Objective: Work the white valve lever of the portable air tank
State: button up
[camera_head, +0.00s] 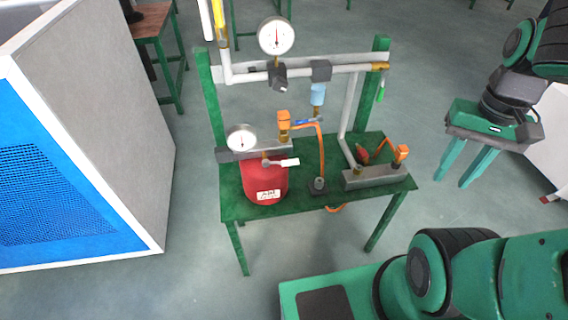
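The portable air tank (262,184) is a red cylinder with a white label, standing at the left end of a green table. A grey block tops it, with a round white gauge (241,138) at its left. The white valve lever (287,162) sticks out to the right from the front of the tank's top and looks roughly level. My gripper (454,182) is at the right, well away from the lever and beyond the table's right edge. Its two green fingers point down and stand apart, with nothing visible between them.
A pipe frame with a larger gauge (276,36) rises behind the tank. Orange hoses and a grey manifold block (377,177) sit on the green table (310,205). A large grey-and-blue cabinet (110,120) stands at the left.

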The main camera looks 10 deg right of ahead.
aim_at(283, 163)
jog(key=z, duration=0.6)
jog(key=k, duration=1.35)
jog(key=u, duration=0.6)
jog(key=i, duration=1)
